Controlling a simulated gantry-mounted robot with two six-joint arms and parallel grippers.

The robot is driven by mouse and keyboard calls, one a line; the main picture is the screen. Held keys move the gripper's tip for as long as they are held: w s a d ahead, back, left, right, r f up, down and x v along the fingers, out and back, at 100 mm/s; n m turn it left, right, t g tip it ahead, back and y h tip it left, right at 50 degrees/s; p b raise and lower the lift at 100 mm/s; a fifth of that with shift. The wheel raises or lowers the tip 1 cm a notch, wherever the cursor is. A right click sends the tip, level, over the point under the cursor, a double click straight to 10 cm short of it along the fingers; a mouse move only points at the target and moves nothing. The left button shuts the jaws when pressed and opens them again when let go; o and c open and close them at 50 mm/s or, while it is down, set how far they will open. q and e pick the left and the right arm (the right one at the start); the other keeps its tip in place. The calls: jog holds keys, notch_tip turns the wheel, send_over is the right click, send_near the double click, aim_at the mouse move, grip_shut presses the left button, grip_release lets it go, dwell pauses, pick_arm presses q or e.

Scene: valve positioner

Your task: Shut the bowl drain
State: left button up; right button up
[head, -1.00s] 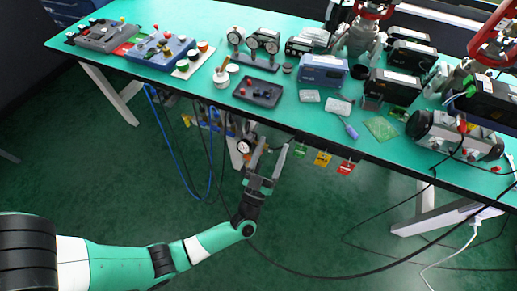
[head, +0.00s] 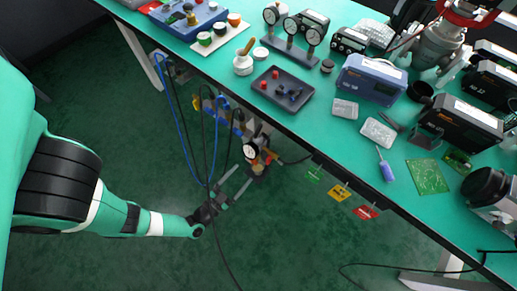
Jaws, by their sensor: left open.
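Below the table's front edge hangs an air filter unit with a round white-faced gauge (head: 250,151) and an orange-yellow part beside it. Its small bowl (head: 258,168) points downward near my gripper's fingertips, and the drain on it is too small to make out. My left gripper (head: 243,175) is open, its two fingers spread and pointing up and right toward the bowl. I see nothing between the fingers, and I cannot tell whether a finger touches the bowl. My right gripper is not in view.
The green table (head: 330,115) carries a dark tray (head: 283,92), a gauge stand, a blue box (head: 372,78) and a screwdriver (head: 386,170). Green, yellow (head: 340,192) and red tags hang from its front edge. Blue and black hoses run down left of the filter unit. Open floor lies below.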

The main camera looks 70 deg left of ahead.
aim_at(258, 157)
pick_arm(q)
jog(key=b+x, duration=0.3)
jog(key=x, duration=0.7)
jog(key=shift+w+a, duration=0.2)
jog(key=shift+a, duration=0.1)
grip_shut()
